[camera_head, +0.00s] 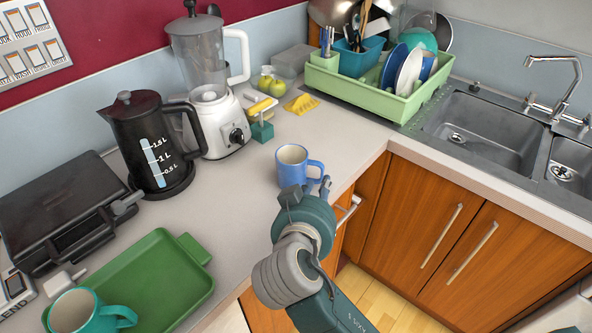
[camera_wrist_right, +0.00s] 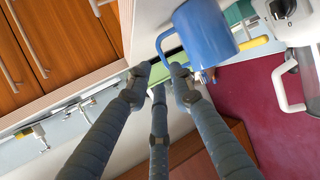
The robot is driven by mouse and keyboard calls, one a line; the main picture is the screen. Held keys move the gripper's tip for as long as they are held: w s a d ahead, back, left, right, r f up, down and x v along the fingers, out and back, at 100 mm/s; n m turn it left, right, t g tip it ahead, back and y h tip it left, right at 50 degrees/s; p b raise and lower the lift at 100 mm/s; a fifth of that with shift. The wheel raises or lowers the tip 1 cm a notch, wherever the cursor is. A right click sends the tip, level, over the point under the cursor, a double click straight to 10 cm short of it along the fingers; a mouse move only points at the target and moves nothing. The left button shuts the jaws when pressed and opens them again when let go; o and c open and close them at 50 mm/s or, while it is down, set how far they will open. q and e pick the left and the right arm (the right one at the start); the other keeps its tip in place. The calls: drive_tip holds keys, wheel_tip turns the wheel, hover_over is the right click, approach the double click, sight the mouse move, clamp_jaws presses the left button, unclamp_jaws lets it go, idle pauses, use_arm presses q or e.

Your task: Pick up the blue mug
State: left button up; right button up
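The blue mug (camera_head: 288,174) stands upright on the grey counter near its front edge, with its handle pointing right. It also shows in the right wrist view (camera_wrist_right: 203,33), at the top, just beyond the fingers and to their right. My right gripper (camera_head: 318,188) is at the front of the mug, close to its handle side. In the right wrist view its fingers (camera_wrist_right: 158,72) are apart with nothing held between them. Whether a fingertip touches the mug I cannot tell. My left gripper is not in view.
A green tray (camera_head: 150,285) with a teal mug (camera_head: 75,315) is at the lower left. A black kettle (camera_head: 145,140) and a blender (camera_head: 212,110) stand behind. A green dish rack (camera_head: 385,100) sits beside the sink (camera_head: 490,130). Counter left of the blue mug is clear.

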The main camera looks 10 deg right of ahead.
sight(323, 175)
drive_tip(key=x, duration=0.4)
drive_tip(key=shift+w+d, duration=0.1)
drive_tip(key=shift+d, duration=0.1)
drive_tip(key=p+x, duration=0.2)
drive_tip(key=x, duration=0.2)
drive_tip(key=shift+w+a+f, duration=0.1)
drive_tip(key=shift+w, duration=0.15)
drive_tip(key=shift+w+f, duration=0.2)
drive_tip(key=shift+w, duration=0.15)
drive_tip(key=shift+c, duration=0.2)
clamp_jaws()
drive_tip(key=shift+r, duration=0.1)
